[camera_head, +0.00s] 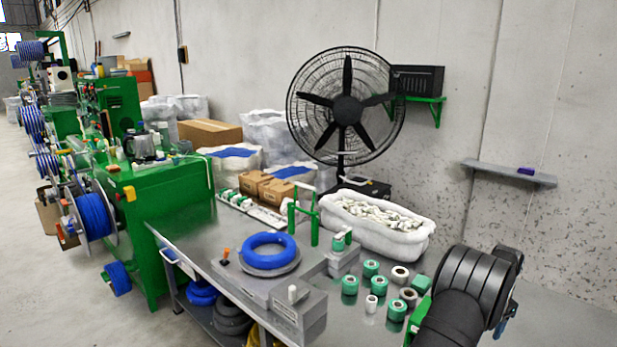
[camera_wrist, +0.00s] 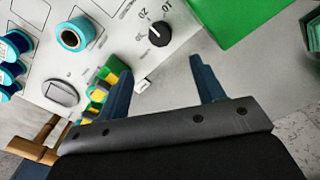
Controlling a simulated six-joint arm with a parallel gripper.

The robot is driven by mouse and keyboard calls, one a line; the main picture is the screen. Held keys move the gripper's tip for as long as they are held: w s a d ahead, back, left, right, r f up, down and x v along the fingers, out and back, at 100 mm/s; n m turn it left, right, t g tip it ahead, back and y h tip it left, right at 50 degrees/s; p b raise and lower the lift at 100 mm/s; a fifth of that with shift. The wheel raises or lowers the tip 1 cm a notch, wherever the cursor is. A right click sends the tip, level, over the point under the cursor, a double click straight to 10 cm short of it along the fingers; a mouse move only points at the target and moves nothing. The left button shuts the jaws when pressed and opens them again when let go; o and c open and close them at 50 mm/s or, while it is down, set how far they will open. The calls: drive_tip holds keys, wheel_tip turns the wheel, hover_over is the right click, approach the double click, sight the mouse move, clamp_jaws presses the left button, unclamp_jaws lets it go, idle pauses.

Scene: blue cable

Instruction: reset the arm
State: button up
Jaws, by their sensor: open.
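My gripper (camera_wrist: 161,82) shows in the wrist view with its two dark blue fingers apart and nothing between them. In the head view my black arm is at the lower right, over the right end of the metal bench, and the gripper end is mostly hidden behind it. A coil of blue cable (camera_head: 268,250) lies on a round grey plate on top of the grey machine (camera_head: 255,283) on the bench. The coil is left of my arm and well apart from it.
Several green and white tape rolls (camera_head: 371,269) stand on the bench close to my arm. A white bin (camera_head: 372,241) and a black fan (camera_head: 345,108) are behind. The wrist view shows a pale panel with a black dial (camera_wrist: 159,33) and a green surface (camera_wrist: 240,18).

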wheel_tip(320, 180, down, 14)
drive_tip(key=shift+r, duration=0.15)
drive_tip(key=shift+r+n, duration=0.25)
drive_tip(key=shift+n, duration=0.25)
drive_tip(key=n, duration=0.3)
drive_tip(key=shift+n, duration=0.4)
drive_tip(key=n, duration=0.6)
drive_tip(key=shift+n, duration=0.4)
drive_tip(key=shift+r, duration=1)
